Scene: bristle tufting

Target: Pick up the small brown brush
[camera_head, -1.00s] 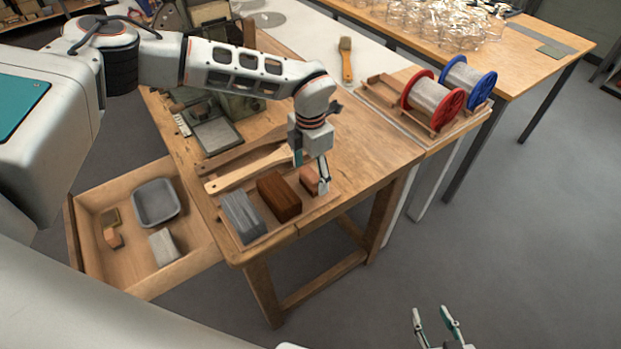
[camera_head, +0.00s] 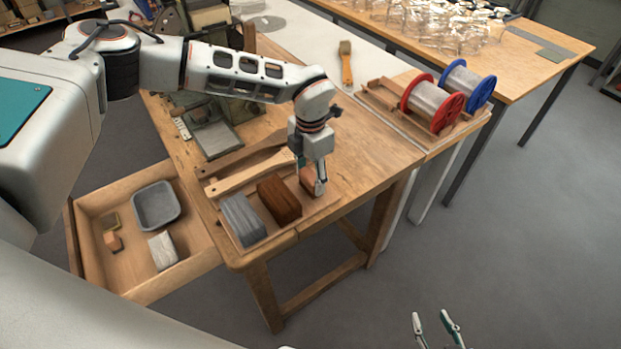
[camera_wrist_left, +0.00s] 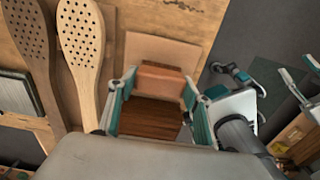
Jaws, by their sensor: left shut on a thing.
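The small brown brush (camera_head: 307,182) looks like a small reddish-brown block at the right end of the tray (camera_head: 329,199) on the wooden bench. My left gripper (camera_head: 311,183) points down over it and is shut on it, one finger on each side. In the left wrist view the small brown brush (camera_wrist_left: 160,81) sits between the teal-backed fingers. The brush still appears to be at tray level; whether it touches the tray is hidden. My right gripper (camera_head: 434,322) is open and empty at the bottom of the head view, over the floor.
A larger dark brown block (camera_head: 279,199) and a grey block (camera_head: 242,218) stand in the tray beside it. Perforated wooden paddles (camera_head: 247,171) lie behind. An open drawer (camera_head: 128,193) juts out left. Wire spools (camera_head: 432,102) stand at right. The bench's right front is clear.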

